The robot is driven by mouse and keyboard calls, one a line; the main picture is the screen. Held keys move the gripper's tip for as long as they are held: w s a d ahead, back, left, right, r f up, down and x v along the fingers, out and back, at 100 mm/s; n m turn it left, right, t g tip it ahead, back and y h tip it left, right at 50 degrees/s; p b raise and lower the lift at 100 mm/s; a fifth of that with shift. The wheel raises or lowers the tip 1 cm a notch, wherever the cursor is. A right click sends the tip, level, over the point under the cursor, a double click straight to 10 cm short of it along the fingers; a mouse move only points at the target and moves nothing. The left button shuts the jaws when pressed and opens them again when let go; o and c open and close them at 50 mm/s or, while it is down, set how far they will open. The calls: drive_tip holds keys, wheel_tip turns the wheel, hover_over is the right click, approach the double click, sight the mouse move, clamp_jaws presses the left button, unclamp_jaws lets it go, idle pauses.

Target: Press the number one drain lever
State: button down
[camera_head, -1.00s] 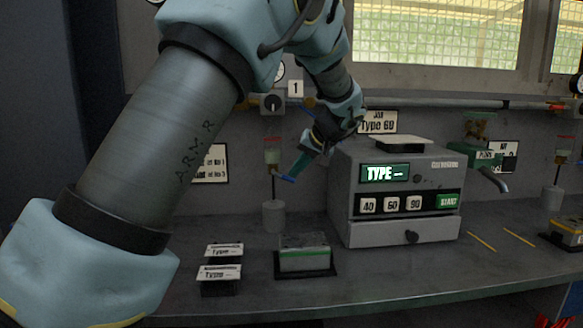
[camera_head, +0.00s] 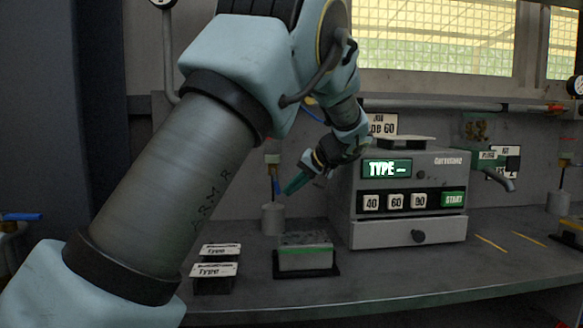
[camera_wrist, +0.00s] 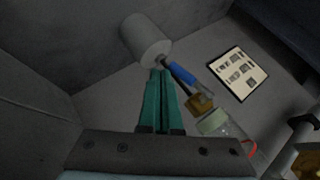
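The blue number one drain lever (camera_head: 277,185) shows in the head view as a small, nearly upright blue strip, left of my fingertips. In the wrist view the blue lever (camera_wrist: 181,73) runs from a brass fitting (camera_wrist: 199,103) towards the white cup (camera_wrist: 146,40). My gripper (camera_head: 288,192) has teal fingers pointing down and left, with the tips close to the lever. In the wrist view my gripper (camera_wrist: 161,75) has its fingers together with nothing between them. The tips are right beside the lever's free end; I cannot tell whether they touch it.
The grey tester (camera_head: 400,232) stands right of my gripper. A block on a dark base (camera_head: 305,258) and two labelled pieces (camera_head: 215,268) lie on the bench in front. A wall notice (camera_wrist: 240,74) shows in the wrist view.

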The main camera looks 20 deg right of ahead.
drive_tip(key=shift+w+a+f+b, duration=0.1)
drive_tip(key=shift+a+f+b, duration=0.3)
drive_tip(key=shift+b, duration=0.1)
drive_tip(key=shift+a, duration=0.1)
idle(0.5)
drive_tip(key=b+v, duration=0.1)
drive_tip(key=v, duration=0.9)
drive_tip(key=shift+s+r, duration=0.2)
drive_tip(key=shift+r, duration=0.05)
drive_tip(key=shift+s, duration=0.1)
